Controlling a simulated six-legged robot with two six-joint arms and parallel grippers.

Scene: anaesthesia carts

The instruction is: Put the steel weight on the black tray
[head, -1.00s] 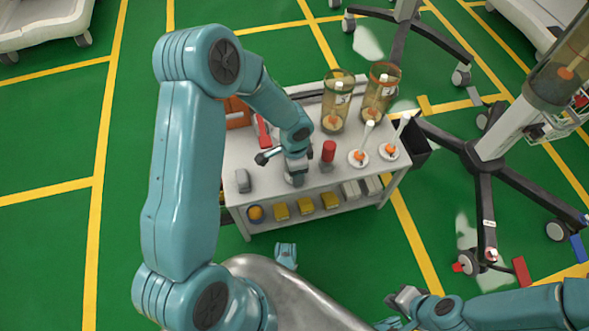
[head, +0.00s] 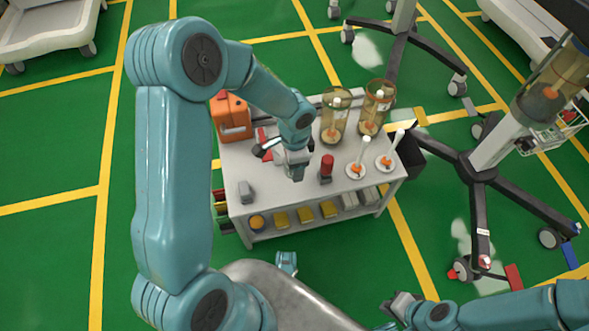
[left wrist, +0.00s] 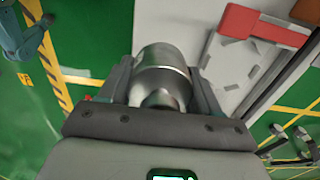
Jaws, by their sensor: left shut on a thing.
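The steel weight (left wrist: 162,75) is a shiny cylinder between the two fingers of my left gripper (left wrist: 163,88) in the left wrist view. The gripper is shut on it. In the head view my left gripper (head: 297,172) hangs over the middle of the cart top, pointing down; the weight cannot be made out clearly there. A black open container (head: 410,155) is at the cart's right end; I cannot tell whether it is the black tray, and no other black tray shows clearly. My right gripper (head: 400,304) is low at the right, away from the cart; its jaw opening is unclear.
The grey cart top (head: 237,168) carries an orange box (head: 231,117), a grey block (head: 245,192), a red-topped piece (head: 327,168), two amber cylinders (head: 334,118) and two white discs with upright handles (head: 356,170). A wheeled stand (head: 480,172) is at the right.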

